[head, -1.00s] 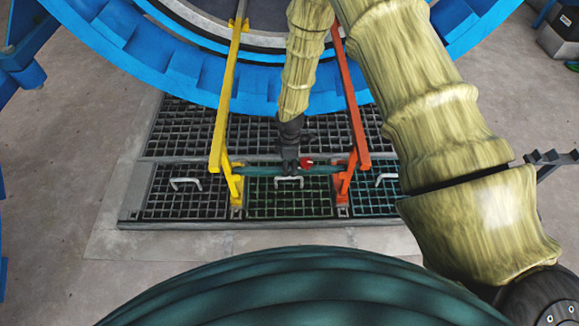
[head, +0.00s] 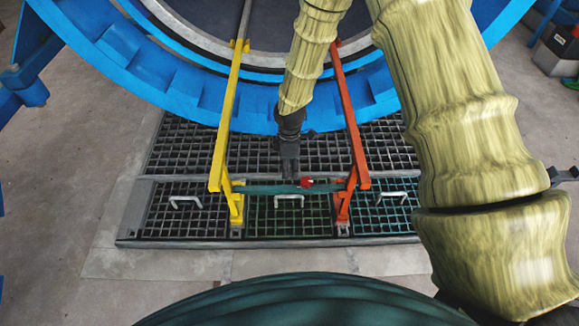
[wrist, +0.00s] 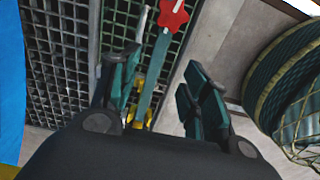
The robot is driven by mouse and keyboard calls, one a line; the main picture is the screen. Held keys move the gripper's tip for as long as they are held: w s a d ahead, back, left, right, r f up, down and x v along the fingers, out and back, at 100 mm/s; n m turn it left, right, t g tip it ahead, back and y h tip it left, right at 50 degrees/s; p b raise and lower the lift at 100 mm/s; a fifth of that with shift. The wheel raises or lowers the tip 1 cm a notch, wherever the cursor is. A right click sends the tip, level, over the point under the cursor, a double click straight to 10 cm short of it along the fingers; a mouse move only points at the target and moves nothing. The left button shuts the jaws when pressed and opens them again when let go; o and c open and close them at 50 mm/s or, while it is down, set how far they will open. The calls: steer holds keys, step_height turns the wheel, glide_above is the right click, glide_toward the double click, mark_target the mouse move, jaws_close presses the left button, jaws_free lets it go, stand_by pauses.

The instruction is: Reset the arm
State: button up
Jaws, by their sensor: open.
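My gripper (head: 289,172) hangs from my yellowish arm, in front of the blue ring. In the wrist view its teal-padded fingers (wrist: 162,85) are apart with nothing held. A teal crossbar (head: 265,189) joins the lower ends of a yellow lever (head: 227,120) and an orange-red lever (head: 349,120). A red star-shaped knob (head: 306,182) sits by the bar, just right of my gripper. In the wrist view the bar (wrist: 154,75) shows in the gap between the fingers, and the knob (wrist: 173,14) is at the top. Contact with the bar cannot be told.
The large blue ring (head: 180,80) of the autoclave fills the back. A dark floor grating (head: 185,215) with white handles (head: 289,200) lies below the levers. Concrete floor (head: 70,200) is free at the left. A dark box (head: 560,45) stands at the far right.

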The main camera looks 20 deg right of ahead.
stand_by(0.3)
steer(key=s+a+f+m+y, duration=0.1)
steer(key=s+f+m, duration=0.2)
steer(key=s+f, duration=0.35)
steer(key=s+f+m, duration=0.3)
steer(key=s+f, duration=0.1)
steer(key=s, duration=0.6)
steer(key=s+d+f+m+h, duration=0.15)
steer(key=s+m, duration=0.35)
steer(key=s, duration=0.5)
steer(key=s+d+m+y, duration=0.1)
steer(key=s+d+m, duration=0.25)
steer(key=s, duration=0.65)
step_height(320, 180, up, 29)
steer(key=p, duration=2.9)
steer(key=shift+a+m+p, duration=0.3)
steer(key=shift+a+m, duration=0.05)
steer(key=shift+a, duration=0.05)
